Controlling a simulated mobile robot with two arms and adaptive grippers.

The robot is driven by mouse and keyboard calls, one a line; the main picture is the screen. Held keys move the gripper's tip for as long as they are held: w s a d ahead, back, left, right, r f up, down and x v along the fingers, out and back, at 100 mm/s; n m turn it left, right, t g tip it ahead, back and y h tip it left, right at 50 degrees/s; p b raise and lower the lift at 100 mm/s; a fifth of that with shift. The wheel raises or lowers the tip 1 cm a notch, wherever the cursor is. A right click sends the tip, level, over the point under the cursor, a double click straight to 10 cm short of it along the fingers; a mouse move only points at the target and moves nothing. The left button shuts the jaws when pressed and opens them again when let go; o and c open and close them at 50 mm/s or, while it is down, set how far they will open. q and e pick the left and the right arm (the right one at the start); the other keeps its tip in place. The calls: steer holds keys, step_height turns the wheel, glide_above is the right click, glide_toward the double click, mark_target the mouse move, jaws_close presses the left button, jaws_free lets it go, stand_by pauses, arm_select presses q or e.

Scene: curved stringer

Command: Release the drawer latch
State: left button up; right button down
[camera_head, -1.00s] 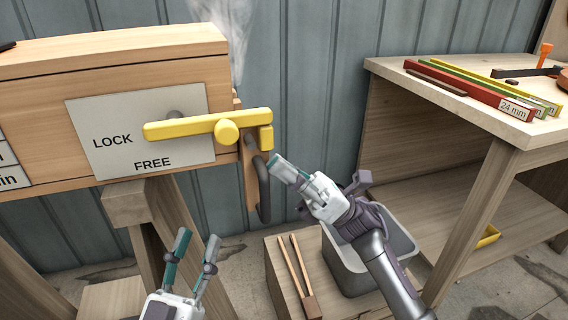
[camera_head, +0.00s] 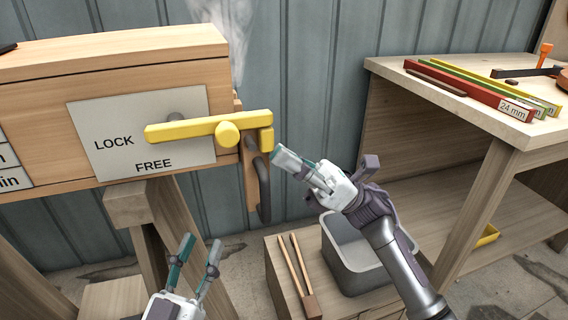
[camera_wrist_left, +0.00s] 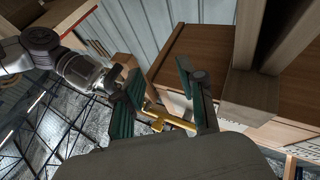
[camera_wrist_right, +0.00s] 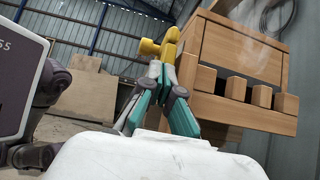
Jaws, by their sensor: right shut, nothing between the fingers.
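The yellow latch handle (camera_head: 190,128) lies nearly level across the white LOCK / FREE plate (camera_head: 110,150) on the wooden box. A round yellow knob (camera_head: 228,134) sits near its right end. My right gripper (camera_head: 280,156) is shut and empty, just right of and below the handle's right end, apart from it in the head view. In the right wrist view its fingertips (camera_wrist_right: 163,75) overlap the yellow handle (camera_wrist_right: 168,42); contact cannot be told. My left gripper (camera_head: 200,245) is open and empty, below the box. The left wrist view shows the handle (camera_wrist_left: 165,117) beyond its open fingers.
A dark hook-shaped bar (camera_head: 263,190) hangs beside the box's right end. A grey bin (camera_head: 345,262) and wooden tongs (camera_head: 300,275) are on a low crate. The workbench (camera_head: 480,110) at right carries coloured gauge bars (camera_head: 470,88).

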arm_select(q)
steer(key=s+a+f+g+y+p, duration=0.1)
steer(key=a+f+g+y+p, duration=0.1)
steer(key=f+g, duration=0.4)
steer(key=s+a+f+g+y+p, duration=0.15)
steer(key=f+g, duration=0.25)
steer(key=f, duration=0.4)
steer(key=s+a+f+g+y+p, duration=0.1)
steer(key=s+a+f+g+p, duration=0.1)
steer(key=s+g+p, duration=0.3)
steer(key=s+a+f+g+y+p, duration=0.1)
steer(key=s+a+f+g, duration=0.15)
steer(key=s, duration=0.55)
step_height(320, 180, down, 14)
steer(key=w+d+g+p, duration=0.1)
steer(key=p, duration=0.2)
steer(key=shift+w+d+n, duration=0.15)
steer(key=shift+w+n, duration=0.1)
steer(key=shift+n, duration=0.15)
arm_select(e)
step_height(320, 180, up, 15)
steer(key=a+t+h, duration=0.1)
steer(key=t+h, duration=0.2)
steer(key=h, duration=0.8)
steer(key=shift+s+r+t, duration=0.15)
steer(key=shift+s+t, duration=0.05)
steer(key=shift+t, duration=0.1)
